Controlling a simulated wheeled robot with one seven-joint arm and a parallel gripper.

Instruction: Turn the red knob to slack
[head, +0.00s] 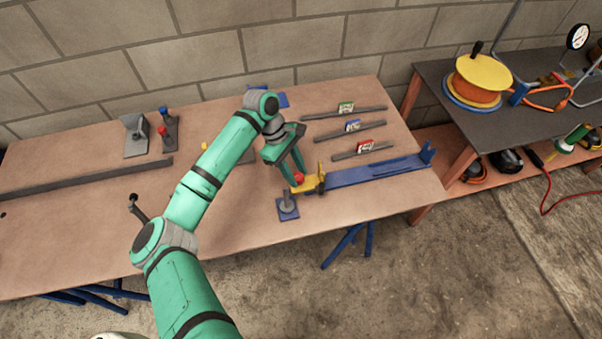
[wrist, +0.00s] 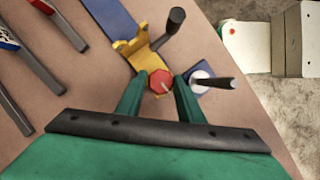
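The red knob (head: 298,178) sits at the left end of the yellow bracket (head: 308,185) on the bench. In the wrist view the knob (wrist: 160,81) is a red hexagon with a pale pointer line, next to the yellow bracket (wrist: 140,54). My gripper (head: 294,176) reaches down over it. In the wrist view its two green fingers (wrist: 160,84) stand apart on either side of the knob; the right finger is close to it. I cannot tell whether either finger touches it. The slack mark is not readable.
A black-handled lever (wrist: 172,28) stands beside the bracket. A blue plate with a grey post (head: 287,207) is just in front. A long blue rail (head: 370,172) runs right. Several dark bars with coloured tags (head: 352,126) lie behind. The bench's left front (head: 60,245) is clear.

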